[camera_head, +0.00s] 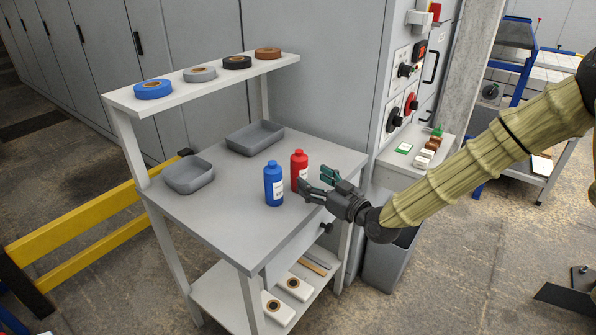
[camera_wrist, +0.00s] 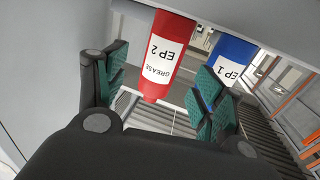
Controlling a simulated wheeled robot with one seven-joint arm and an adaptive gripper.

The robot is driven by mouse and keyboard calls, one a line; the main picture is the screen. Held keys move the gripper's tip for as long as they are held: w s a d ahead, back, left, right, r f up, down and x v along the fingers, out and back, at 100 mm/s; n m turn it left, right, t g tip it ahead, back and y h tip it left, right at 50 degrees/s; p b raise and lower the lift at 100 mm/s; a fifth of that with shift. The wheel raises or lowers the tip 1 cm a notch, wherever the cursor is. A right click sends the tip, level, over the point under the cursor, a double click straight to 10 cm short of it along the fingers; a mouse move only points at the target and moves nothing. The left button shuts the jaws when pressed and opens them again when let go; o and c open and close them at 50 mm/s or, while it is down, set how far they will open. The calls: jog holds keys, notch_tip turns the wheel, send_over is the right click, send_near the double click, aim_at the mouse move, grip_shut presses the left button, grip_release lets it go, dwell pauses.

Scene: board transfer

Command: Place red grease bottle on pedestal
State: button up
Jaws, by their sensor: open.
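The red grease bottle (camera_head: 299,168) stands upright on the grey workbench, just behind and right of a blue bottle (camera_head: 274,184). In the wrist view the red bottle (camera_wrist: 164,56) shows its "GREASE EP 2" label and lies in line with the gap between my fingers. My gripper (camera_head: 314,181) is open, with green finger pads, close to the red bottle's right side in the head view. Whether the fingertips reach around it, I cannot tell. The blue bottle, marked EP 1, shows behind the right finger in the wrist view (camera_wrist: 232,55). I cannot clearly identify a pedestal.
Two grey trays (camera_head: 189,187) (camera_head: 238,143) sit at the bench's left and back. Tape rolls (camera_head: 153,89) lie on the raised shelf (camera_head: 215,83). A control cabinet (camera_head: 402,95) and a small side shelf (camera_head: 392,160) with small items stand right. The bench front (camera_head: 225,235) is clear.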

aim_at(305, 176)
jog(key=shift+p+x, duration=0.55)
jog(key=shift+x, duration=2.8)
jog(key=shift+s+f, duration=0.1)
jog(key=c, duration=1.4)
